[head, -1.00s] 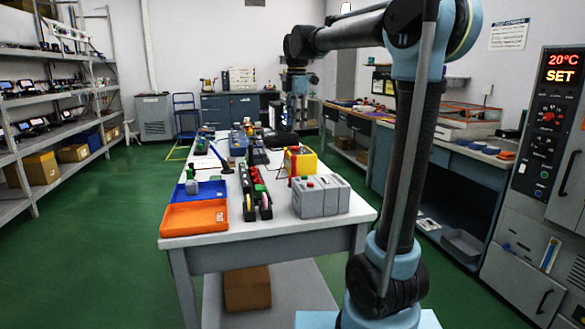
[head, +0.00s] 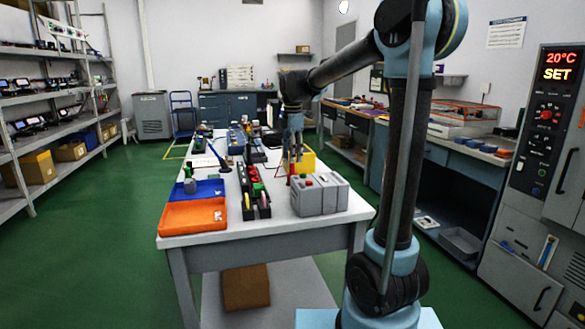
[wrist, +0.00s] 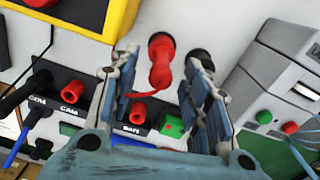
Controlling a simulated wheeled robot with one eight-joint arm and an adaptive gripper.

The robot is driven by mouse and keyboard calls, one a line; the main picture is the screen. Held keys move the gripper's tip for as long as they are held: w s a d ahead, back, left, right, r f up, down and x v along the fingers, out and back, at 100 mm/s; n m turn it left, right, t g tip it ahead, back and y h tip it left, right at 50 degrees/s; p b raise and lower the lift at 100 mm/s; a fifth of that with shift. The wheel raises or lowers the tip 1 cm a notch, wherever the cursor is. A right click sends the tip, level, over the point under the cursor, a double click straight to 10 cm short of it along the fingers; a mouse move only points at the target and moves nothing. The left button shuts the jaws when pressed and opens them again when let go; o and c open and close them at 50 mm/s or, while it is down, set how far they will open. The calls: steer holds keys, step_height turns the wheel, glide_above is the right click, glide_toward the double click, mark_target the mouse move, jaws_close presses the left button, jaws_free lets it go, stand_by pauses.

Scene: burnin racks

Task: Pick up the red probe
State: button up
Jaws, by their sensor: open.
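The red probe (wrist: 161,62) stands on the white table in the wrist view, its round red top toward the upper edge and a thin red lead by its lower end. My gripper (wrist: 164,68) is open, one finger on each side of the probe; I cannot tell whether either finger touches it. A dark probe-like piece (wrist: 201,57) shows behind the right finger, partly hidden. In the head view my gripper (head: 293,158) is low over the table beside the yellow meter (head: 306,160), and a red piece (head: 291,170) shows below it.
A black socket block (wrist: 73,95) with red and green parts lies just below the probe in the wrist view. A grey box (wrist: 268,80) is close on the right. Orange (head: 195,228) and blue trays lie at the table's near left.

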mark_target(292, 173)
steer(key=shift+w+f, duration=0.1)
steer(key=shift+f, duration=1.45)
jaws_close()
